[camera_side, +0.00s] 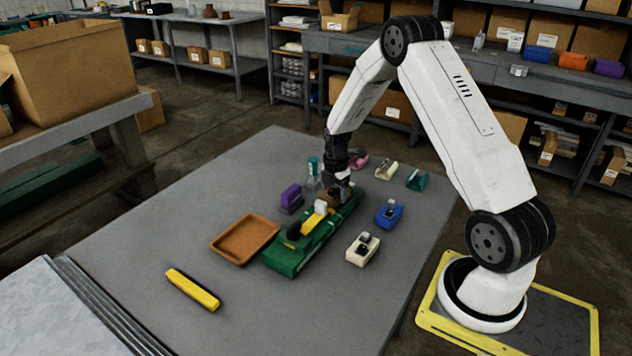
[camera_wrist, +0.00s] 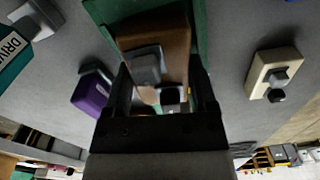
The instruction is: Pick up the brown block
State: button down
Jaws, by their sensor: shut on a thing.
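The brown block (camera_wrist: 155,35) has a grey knob on its top and sits between the two dark fingers of my gripper (camera_wrist: 163,85) in the wrist view. My gripper (camera_side: 335,186) is shut on it. In the side view only a small part of the brown block (camera_side: 331,198) shows, at the far end of a long green base (camera_side: 290,262). The base also shows behind the block in the wrist view (camera_wrist: 103,12). I cannot tell whether the block touches the base or is just above it.
Yellow, white and black parts lie along the green base. A purple block (camera_side: 291,197) stands to its left, a blue one (camera_side: 389,215) and a cream one (camera_side: 362,249) to its right. A brown tray (camera_side: 216,243) and yellow bar (camera_side: 192,289) lie nearer. The table's front is mostly clear.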

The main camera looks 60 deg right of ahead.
jog(key=shift+w+r, duration=0.1)
jog(key=shift+r, duration=0.55)
jog(key=s+a+r, duration=0.6)
jog(key=s+r, duration=0.5)
jog(key=s, duration=0.1)
jog(key=shift+s+r, duration=0.2)
jog(key=shift+s, duration=0.2)
